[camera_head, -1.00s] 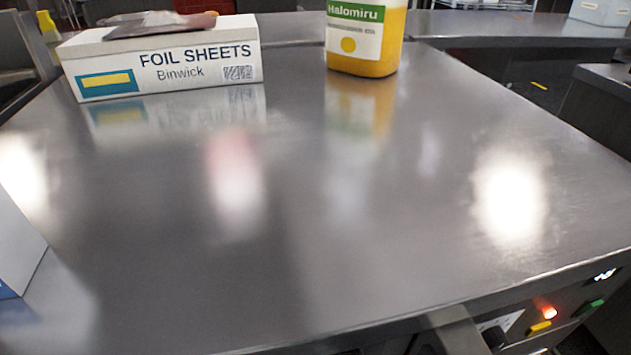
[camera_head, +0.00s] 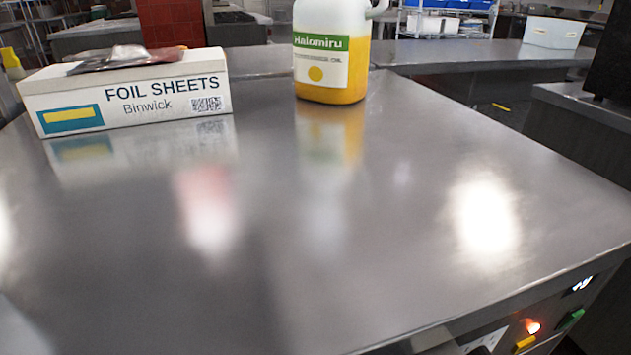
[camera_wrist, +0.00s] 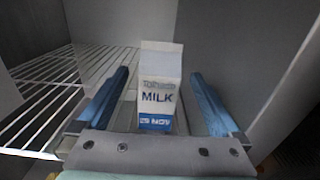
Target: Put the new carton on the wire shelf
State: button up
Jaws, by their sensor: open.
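A white milk carton (camera_wrist: 158,95) with blue lettering and a blue band stands upright in the wrist view. My gripper (camera_wrist: 160,76) is open, with one blue finger on each side of the carton. Small gaps show between the fingers and the carton, so it does not look gripped. The wire shelf (camera_wrist: 48,84), of white bars, runs along the left of the wrist view. The carton's base is by the gripper's palm, and I cannot tell exactly what it rests on. The head view shows neither carton, gripper nor shelf.
Grey walls (camera_wrist: 225,50) close in around the gripper in the wrist view. In the head view, a steel counter (camera_head: 330,230) carries a foil sheets box (camera_head: 130,95) and a yellow oil jug (camera_head: 330,50). Its middle is clear.

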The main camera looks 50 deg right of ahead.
jog(key=shift+b+v, duration=0.45)
jog(key=shift+v, duration=1.15)
